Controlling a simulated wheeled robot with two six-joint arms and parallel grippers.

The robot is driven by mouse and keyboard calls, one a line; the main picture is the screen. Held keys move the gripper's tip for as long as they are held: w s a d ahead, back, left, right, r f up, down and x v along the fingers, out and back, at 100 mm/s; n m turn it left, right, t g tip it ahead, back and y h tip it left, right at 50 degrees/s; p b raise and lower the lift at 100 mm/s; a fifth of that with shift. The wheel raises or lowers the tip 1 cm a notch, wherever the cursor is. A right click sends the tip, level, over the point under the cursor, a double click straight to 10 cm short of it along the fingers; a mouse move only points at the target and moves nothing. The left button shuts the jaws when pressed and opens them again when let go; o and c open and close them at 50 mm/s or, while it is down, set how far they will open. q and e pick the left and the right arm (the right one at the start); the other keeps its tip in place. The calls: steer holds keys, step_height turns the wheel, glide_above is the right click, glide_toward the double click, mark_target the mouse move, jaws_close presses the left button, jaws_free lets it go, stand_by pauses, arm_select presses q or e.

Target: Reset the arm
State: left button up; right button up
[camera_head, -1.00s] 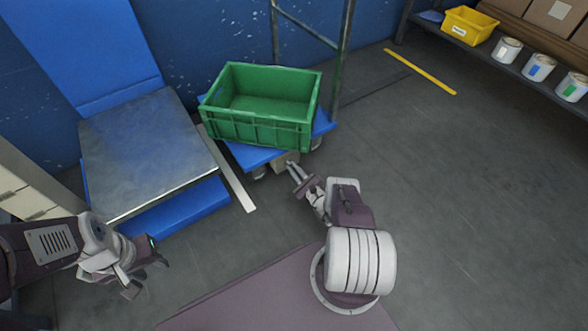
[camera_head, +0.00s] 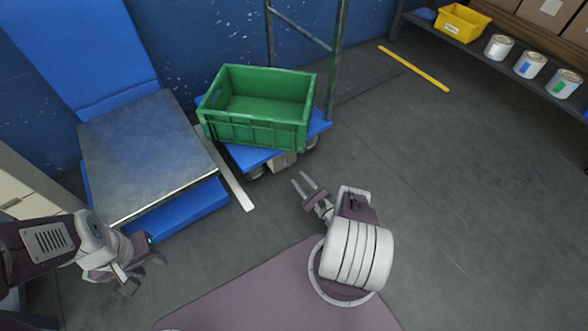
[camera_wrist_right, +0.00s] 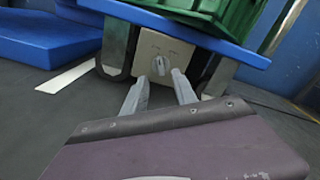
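My right gripper (camera_head: 298,177) is open and empty, just in front of the blue cart. In the right wrist view its two fingers (camera_wrist_right: 159,78) stand apart. A beige control box (camera_wrist_right: 160,52) with a grey rotary knob (camera_wrist_right: 160,66) sits under the cart's deck; the knob shows beyond the fingertips, with nothing held between them. The box also shows in the head view (camera_head: 284,160). My left gripper (camera_head: 150,276) is at the lower left, with its fingers apart and empty, near the blue step of the metal platform.
A green crate (camera_head: 257,137) stands on the blue cart (camera_head: 249,158). A metal-topped platform (camera_head: 145,150) is to its left. A shelf (camera_head: 480,52) with a yellow bin (camera_head: 462,22) and several cans is at the upper right. The floor right of the cart is clear.

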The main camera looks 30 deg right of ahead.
steer(key=shift+s+d, duration=0.1)
steer(key=shift+s, duration=0.8)
